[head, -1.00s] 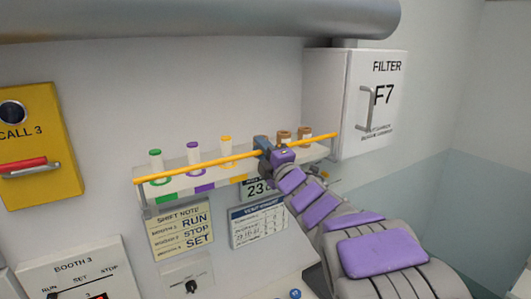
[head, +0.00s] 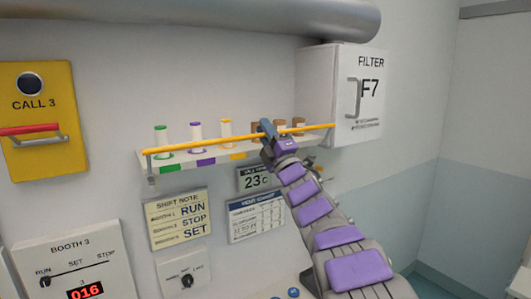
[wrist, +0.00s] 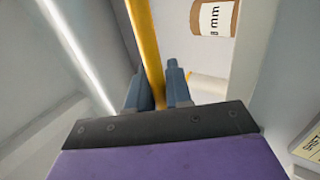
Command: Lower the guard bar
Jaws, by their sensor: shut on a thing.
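The guard bar is a thin yellow bar (head: 215,142) running along the front of a white shelf (head: 143,162) on the wall. It crosses in front of the lower parts of the bobbins there. My gripper (head: 269,132) is shut on the bar, right of its middle. In the wrist view the yellow bar (wrist: 144,45) passes between the two blue-grey fingers of my gripper (wrist: 160,88).
Several bobbins stand on the shelf: green-topped (head: 161,138), purple-topped (head: 196,132), yellow-topped (head: 226,129) and brown ones (head: 298,126). A filter box (head: 345,95) is to the right, a thick pipe (head: 200,22) above. Notes (head: 178,220) and a booth panel (head: 72,265) are below.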

